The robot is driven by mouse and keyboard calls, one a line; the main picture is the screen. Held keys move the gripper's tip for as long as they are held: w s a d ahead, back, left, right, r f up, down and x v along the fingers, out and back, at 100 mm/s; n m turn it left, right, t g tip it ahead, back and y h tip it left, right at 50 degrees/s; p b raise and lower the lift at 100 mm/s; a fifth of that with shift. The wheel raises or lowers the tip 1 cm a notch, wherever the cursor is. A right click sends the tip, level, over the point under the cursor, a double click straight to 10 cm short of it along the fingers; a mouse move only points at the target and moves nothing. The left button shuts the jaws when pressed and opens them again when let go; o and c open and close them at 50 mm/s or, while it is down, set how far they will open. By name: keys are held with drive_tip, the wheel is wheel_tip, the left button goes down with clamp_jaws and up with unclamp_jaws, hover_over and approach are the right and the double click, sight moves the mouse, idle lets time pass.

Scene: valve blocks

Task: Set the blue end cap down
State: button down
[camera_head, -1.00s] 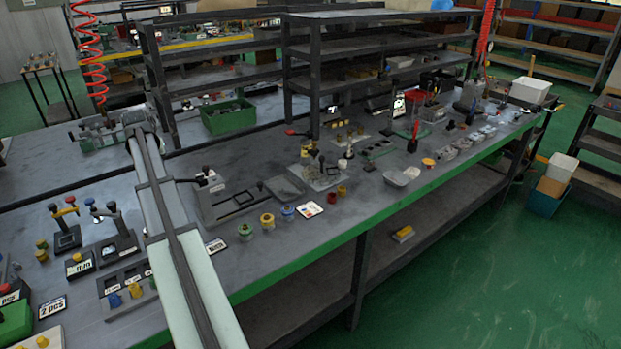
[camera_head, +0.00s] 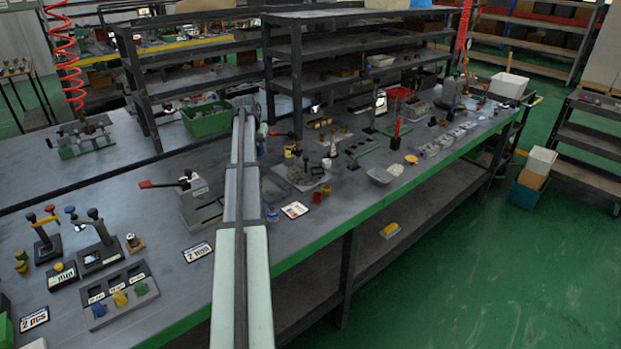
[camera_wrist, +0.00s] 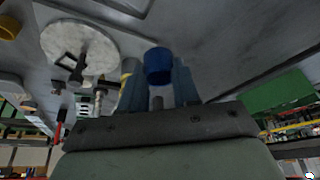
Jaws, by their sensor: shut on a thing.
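The blue end cap (camera_wrist: 158,66) sits between the two fingertips of my gripper (camera_wrist: 158,80) in the wrist view. My gripper is shut on it, with a grey bench surface behind it. How far the cap is from that surface I cannot tell. In the head view my long pale arm reaches over the bench toward the shelves, and I cannot make out the held cap there.
A round pale plate (camera_wrist: 92,48) with a dark fitting lies left of the cap in the wrist view. A three-slot block (camera_head: 118,294) with coloured caps, a green bin (camera_head: 207,118) and a dark shelf rack (camera_head: 285,75) stand on the bench.

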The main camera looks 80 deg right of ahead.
drive_tip(key=s+d+f+m+g, duration=0.15)
drive_tip(key=s+d, duration=0.25)
drive_tip(key=s, duration=1.1)
drive_tip(key=s+d+f+m, duration=0.1)
drive_tip(key=s+d+m, duration=0.2)
drive_tip(key=s, duration=1.1)
approach(339, 174)
drive_tip(key=shift+m+y, duration=0.25)
drive_tip(key=shift+y, duration=0.05)
drive_tip(key=shift+d+x, duration=0.2)
drive_tip(key=shift+x, duration=1.25)
drive_tip(key=shift+d+x, duration=0.2)
drive_tip(key=shift+x, duration=1.25)
drive_tip(key=shift+w, duration=0.15)
drive_tip(key=c, duration=0.7)
unclamp_jaws()
drive_tip(key=shift+c, duration=0.2)
drive_tip(key=shift+r, duration=0.1)
drive_tip(key=v, duration=1.2)
drive_tip(key=shift+w, duration=0.25)
